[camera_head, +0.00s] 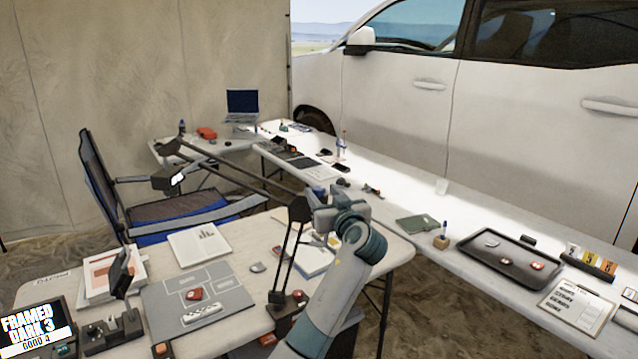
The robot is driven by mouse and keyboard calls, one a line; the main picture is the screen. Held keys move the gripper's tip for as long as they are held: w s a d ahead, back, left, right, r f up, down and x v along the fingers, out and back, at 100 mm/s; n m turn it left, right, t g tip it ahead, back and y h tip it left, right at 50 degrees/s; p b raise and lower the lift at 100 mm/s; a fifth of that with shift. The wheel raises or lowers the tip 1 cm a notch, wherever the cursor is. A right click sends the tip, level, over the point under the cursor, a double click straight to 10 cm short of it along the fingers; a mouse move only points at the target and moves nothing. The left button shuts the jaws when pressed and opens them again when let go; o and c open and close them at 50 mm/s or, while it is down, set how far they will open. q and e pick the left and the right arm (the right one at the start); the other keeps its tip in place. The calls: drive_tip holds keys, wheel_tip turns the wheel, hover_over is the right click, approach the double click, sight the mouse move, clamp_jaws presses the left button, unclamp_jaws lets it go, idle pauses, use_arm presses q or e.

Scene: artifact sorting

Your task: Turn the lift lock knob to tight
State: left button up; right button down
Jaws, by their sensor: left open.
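My left gripper (318,208) is at the end of my grey-teal arm, which rises from the bottom centre. It is open, beside the dark upper joint (299,209) of a black jointed stand above the front table. I cannot tell whether it touches that joint. The stand's base (285,312), with a small red part, is at the table's front edge, partly behind my arm. A long black bar runs left from the joint to a dark head (168,178). I cannot make out the lift lock knob or its setting. My right gripper is not in view.
The front table holds a grey mat (228,289) with a red piece and scale bar, papers (199,245), a black device (112,330) and a screen reading "FRAMED DARK 3 GOOD 4" (35,325). A chair (95,180) stands behind. A long table carries a black tray (470,252).

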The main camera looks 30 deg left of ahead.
sight(321, 191)
use_arm(q)
drive_tip(key=shift+p+x, duration=0.5)
drive_tip(key=shift+x, duration=1.3)
drive_tip(key=c, duration=1.1)
